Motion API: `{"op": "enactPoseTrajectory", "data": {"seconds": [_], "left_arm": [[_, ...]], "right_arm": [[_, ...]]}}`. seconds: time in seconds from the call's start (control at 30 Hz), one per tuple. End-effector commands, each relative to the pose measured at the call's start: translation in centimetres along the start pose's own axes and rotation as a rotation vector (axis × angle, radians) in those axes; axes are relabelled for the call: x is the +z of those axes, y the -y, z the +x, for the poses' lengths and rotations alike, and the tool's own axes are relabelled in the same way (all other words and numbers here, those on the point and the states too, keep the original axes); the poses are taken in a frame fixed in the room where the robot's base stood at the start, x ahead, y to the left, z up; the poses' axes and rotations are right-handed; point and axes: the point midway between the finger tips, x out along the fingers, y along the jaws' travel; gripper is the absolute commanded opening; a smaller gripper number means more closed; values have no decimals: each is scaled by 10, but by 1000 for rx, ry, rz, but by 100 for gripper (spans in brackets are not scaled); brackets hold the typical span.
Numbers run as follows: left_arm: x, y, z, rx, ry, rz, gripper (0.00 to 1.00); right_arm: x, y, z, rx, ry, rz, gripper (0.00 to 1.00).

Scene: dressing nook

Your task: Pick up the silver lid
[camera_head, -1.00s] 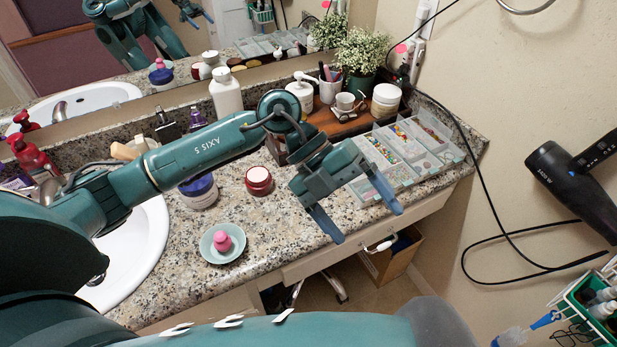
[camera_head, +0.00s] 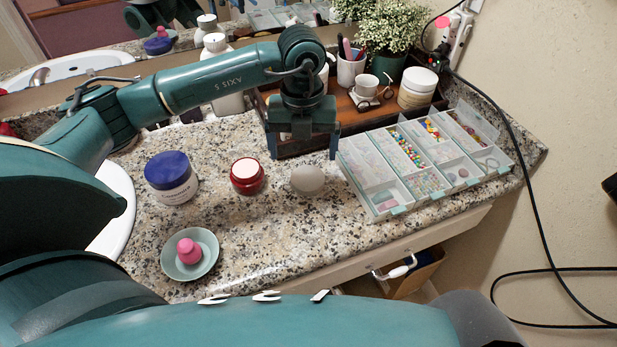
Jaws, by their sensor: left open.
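The exact height of the fingertips over the counter is hard to tell. My right gripper is not in view.
A red jar (camera_head: 247,176) with a pale top and a blue-lidded jar (camera_head: 171,178) stand left of the lid. A bead organizer (camera_head: 379,215) lies right. The counter in front of the lid is clear.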

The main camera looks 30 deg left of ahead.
Motion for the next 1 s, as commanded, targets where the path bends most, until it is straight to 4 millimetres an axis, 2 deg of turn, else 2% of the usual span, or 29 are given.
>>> {"op": "enactPoseTrajectory", "data": {"seconds": [0.1, 0.27, 0.6, 0.87, 1.0], "left_arm": [[0, 0, 16, 0, -1, 0, 91], [0, 1, 25, 0, -1, 0, 91], [0, 8, 70, 0, -1, 1, 91], [0, 8, 74, -2, 0, 1, 91], [0, 8, 74, -2, 0, 1, 82]], "right_arm": [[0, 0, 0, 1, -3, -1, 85], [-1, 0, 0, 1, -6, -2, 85], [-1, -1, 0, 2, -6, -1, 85], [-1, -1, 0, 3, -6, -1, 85], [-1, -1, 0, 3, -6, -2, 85]]}}
